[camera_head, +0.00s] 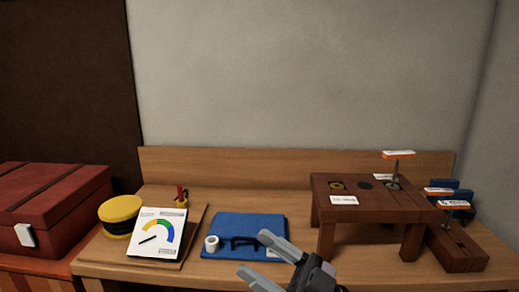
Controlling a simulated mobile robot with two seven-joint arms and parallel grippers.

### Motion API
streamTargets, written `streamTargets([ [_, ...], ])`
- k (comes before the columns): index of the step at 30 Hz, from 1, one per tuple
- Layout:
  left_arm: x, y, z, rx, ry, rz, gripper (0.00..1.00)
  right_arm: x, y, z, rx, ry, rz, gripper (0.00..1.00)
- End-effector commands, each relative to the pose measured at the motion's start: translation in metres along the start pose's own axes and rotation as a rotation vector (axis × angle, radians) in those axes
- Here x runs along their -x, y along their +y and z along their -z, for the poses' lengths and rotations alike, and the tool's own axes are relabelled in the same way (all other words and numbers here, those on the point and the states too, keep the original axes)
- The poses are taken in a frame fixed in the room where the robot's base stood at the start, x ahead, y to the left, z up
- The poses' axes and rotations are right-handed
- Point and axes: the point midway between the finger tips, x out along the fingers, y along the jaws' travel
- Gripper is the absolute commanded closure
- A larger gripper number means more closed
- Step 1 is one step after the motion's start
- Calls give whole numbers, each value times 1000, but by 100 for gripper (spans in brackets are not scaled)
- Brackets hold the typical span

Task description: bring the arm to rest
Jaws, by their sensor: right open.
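My right gripper (262,260) shows at the bottom middle, in front of the wooden bench. Its two grey fingers are spread apart with nothing between them. They point up and to the left, over the front edge of the blue mat (232,223). My left gripper is not in view.
A small dark wooden table (385,203) stands on the bench (190,277) at right, with a wooden block (460,252) beside it. A white roll (211,243) lies on the mat. A chart (158,232), a yellow round object (120,212) and a red chest (50,205) are at left.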

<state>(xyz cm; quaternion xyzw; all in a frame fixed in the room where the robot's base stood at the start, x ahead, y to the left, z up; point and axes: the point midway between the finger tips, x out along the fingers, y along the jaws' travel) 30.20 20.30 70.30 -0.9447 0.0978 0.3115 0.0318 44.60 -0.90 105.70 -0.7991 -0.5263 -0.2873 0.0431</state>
Motion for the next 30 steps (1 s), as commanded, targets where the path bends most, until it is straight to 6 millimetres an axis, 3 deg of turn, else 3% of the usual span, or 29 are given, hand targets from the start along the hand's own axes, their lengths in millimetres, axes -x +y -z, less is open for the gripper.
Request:
streamTargets([
  [6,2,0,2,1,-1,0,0,70,20,-51,-36,-172,-402,40],
  [11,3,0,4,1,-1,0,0,142,15,-92,-71,-390,-642,40],
  [14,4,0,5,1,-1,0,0,194,-1,-116,-103,-556,-761,40],
  [18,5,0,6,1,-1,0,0,269,-38,-141,-161,-810,-877,40],
  [21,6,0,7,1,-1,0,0,314,-70,-151,-207,-973,-919,40],
  [25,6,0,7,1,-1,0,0,353,-101,-154,-254,-1121,-937,40],
  [30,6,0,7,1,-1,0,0,372,-119,-155,-281,-1199,-939,45],
])
